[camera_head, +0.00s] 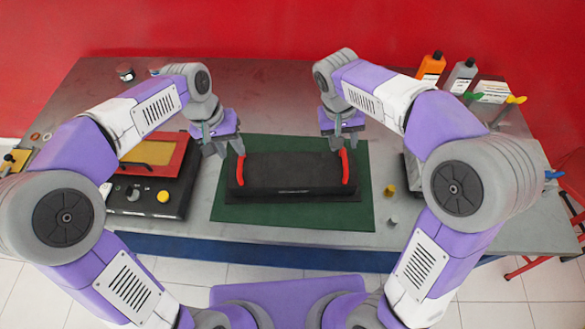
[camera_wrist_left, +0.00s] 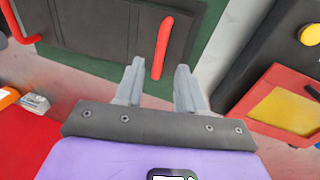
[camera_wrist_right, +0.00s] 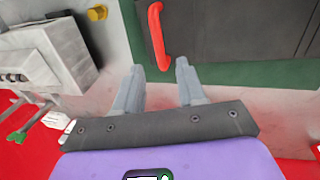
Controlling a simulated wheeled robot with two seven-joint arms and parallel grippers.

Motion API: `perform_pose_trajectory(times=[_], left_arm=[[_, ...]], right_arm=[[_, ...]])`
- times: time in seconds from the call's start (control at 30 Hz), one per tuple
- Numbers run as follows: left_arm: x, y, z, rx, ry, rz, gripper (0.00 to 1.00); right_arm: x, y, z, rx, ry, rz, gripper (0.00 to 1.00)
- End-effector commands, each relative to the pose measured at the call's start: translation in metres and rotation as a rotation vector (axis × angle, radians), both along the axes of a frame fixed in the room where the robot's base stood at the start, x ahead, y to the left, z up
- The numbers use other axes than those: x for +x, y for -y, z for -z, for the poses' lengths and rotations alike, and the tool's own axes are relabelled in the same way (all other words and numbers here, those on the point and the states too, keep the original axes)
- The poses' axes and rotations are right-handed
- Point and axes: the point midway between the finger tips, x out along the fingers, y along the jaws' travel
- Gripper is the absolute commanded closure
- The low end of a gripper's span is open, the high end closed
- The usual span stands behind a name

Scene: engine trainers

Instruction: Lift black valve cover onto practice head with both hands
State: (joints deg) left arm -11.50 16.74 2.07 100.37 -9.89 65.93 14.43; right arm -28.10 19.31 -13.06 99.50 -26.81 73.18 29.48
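The black valve cover (camera_head: 290,174) lies flat on a green mat (camera_head: 290,213) in the middle of the bench. It has a red handle at its left end (camera_head: 240,170) and one at its right end (camera_head: 345,167). My left gripper (camera_head: 216,152) is open and empty, above and just left of the left handle, which is ahead of its fingers (camera_wrist_left: 158,85) in the left wrist view. My right gripper (camera_head: 342,146) is open and empty near the right handle, which is ahead of its fingers (camera_wrist_right: 158,85) in the right wrist view. I cannot tell for certain which object is the practice head.
A black unit (camera_head: 165,197) with a red-framed yellow top stands left of the mat. A grey block (camera_wrist_right: 45,58) stands right of it, mostly hidden by my right arm in the head view. Bottles (camera_head: 431,67) stand at the back right.

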Motion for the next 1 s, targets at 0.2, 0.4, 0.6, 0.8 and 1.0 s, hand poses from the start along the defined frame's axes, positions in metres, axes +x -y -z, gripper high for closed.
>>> perform_pose_trajectory(times=[0.2, 0.4, 0.6, 0.8, 1.0], left_arm=[[-0.001, 0.004, 0.02, 0.001, -0.004, 0.001, 0.61], [-0.001, 0.009, 0.051, 0.001, -0.005, 0.001, 0.61], [-0.001, 0.013, 0.07, 0.0, -0.003, 0.0, 0.61], [-0.001, 0.014, 0.075, 0.0, -0.001, -0.001, 0.61], [-0.001, 0.014, 0.075, 0.0, 0.0, -0.001, 0.66]], right_arm=[[-0.001, 0.004, 0.02, -0.002, -0.005, 0.001, 0.6], [-0.001, 0.01, 0.05, -0.001, -0.005, 0.0, 0.6], [-0.001, 0.014, 0.07, -0.001, -0.003, 0.001, 0.6], [-0.001, 0.015, 0.075, -0.001, -0.001, 0.0, 0.6], [-0.001, 0.015, 0.075, 0.0, -0.001, 0.0, 0.65]])
